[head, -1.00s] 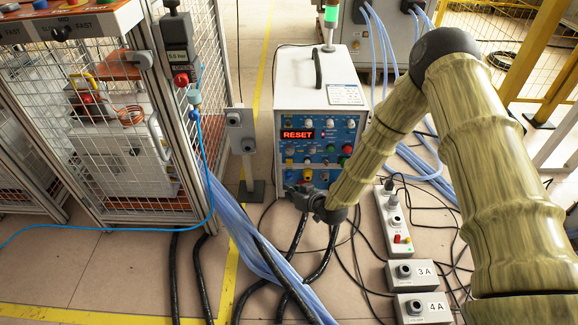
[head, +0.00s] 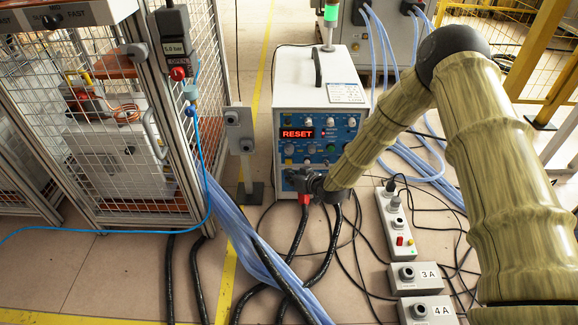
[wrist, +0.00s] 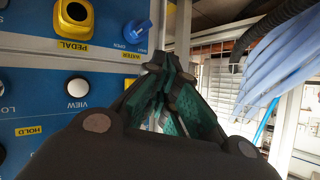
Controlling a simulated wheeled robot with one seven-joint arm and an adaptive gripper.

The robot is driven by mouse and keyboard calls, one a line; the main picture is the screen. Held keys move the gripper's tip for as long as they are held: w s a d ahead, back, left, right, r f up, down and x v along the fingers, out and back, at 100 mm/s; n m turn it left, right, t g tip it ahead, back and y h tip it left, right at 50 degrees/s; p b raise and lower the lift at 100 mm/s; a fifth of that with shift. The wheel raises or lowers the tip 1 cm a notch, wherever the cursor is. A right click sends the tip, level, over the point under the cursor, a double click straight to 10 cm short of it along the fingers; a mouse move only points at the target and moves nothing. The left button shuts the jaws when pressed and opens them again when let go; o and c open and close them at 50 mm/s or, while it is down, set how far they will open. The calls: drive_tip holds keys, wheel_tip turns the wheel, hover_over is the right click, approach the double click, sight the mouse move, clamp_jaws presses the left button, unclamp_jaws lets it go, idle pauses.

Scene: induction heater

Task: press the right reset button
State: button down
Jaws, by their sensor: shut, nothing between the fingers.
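The induction heater (head: 292,85) is a white box with a blue control panel, and its red display (head: 298,133) reads RESET. The panel has several buttons and knobs; I cannot make out which is the right reset button. My gripper (head: 291,183) is shut and empty in front of the lower left of the panel. In the wrist view my gripper's fingertips (wrist: 162,68) lie by the panel's edge, close to a blue knob (wrist: 137,32). A yellow-ringed PEDAL socket (wrist: 74,16) and a white VIEW button (wrist: 77,88) show beside them. Contact cannot be told.
A wire cage (head: 110,130) stands at left, and a post with a grey switch box (head: 239,130) stands beside the heater. Pale blue hoses (head: 250,245) and black cables cross the floor. A power strip (head: 393,220) and grey boxes (head: 403,277) lie at right.

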drive_tip(key=shift+w, duration=0.7)
drive_tip(key=shift+w+r, duration=0.1)
drive_tip(key=shift+w, duration=0.15)
idle(0.9)
drive_tip(key=shift+w, duration=0.2)
drive_tip(key=shift+w, duration=0.45)
idle(0.8)
drive_tip(key=shift+s, duration=0.2)
drive_tip(key=shift+s+p, duration=0.6)
drive_tip(key=shift+s, duration=0.1)
